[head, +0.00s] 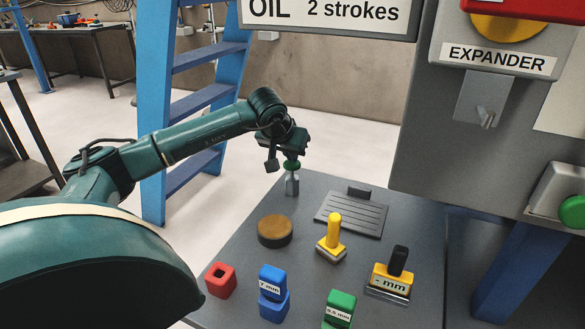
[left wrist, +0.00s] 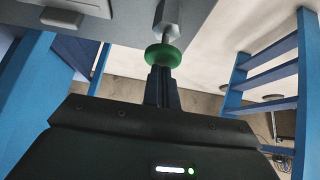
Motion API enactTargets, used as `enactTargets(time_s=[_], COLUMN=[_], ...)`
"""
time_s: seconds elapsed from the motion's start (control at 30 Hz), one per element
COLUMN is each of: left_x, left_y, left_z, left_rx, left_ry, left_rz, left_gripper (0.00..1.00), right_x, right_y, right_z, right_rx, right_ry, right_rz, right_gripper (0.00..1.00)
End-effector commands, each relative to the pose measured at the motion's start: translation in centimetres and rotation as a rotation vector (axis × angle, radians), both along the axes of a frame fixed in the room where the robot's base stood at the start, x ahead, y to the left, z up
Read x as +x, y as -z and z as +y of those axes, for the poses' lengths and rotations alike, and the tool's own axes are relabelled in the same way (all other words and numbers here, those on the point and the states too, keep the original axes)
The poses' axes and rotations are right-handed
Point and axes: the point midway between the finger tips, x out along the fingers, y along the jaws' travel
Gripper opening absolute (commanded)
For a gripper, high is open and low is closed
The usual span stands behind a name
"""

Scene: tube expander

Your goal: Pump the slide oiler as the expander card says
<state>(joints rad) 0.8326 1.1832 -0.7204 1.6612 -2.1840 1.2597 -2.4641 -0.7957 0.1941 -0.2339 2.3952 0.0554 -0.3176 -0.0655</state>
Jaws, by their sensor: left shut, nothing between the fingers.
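The expander card (head: 330,12) at the top of the head view reads "OIL 2 strokes". The slide oiler (head: 292,186) stands at the far left corner of the dark table, a small grey metal body with a green knob (head: 292,164) on top. My left gripper (head: 292,154) is right over the knob, with its fingers shut and nothing between them. In the left wrist view the fingertips (left wrist: 161,70) point at the green knob (left wrist: 163,56) and overlap or touch its edge; I cannot tell if they press it. My right gripper is not in view.
On the table (head: 405,190) are a brown round disc (head: 275,231), a yellow-handled piece (head: 334,232), a grooved tray (head: 352,214), and red (head: 221,280), blue (head: 272,290) and green (head: 340,308) blocks. The grey EXPANDER housing (head: 415,150) overhangs at right. A blue ladder (head: 155,120) stands behind.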

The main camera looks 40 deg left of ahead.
Motion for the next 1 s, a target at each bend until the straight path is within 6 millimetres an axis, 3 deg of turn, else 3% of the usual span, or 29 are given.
enactTargets(time_s=[0.4,1.0], left_x=[0.0,-0.1], left_y=[1.7,1.6], left_z=[0.0,0.0], left_rx=[0.001,0.001], left_ry=[-0.001,-0.001], left_rz=[0.003,0.003], left_gripper=[0.00,0.00], right_x=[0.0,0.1], right_y=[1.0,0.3], right_z=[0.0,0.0], right_rx=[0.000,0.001], right_ry=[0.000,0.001], right_rz=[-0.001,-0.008], right_gripper=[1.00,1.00])
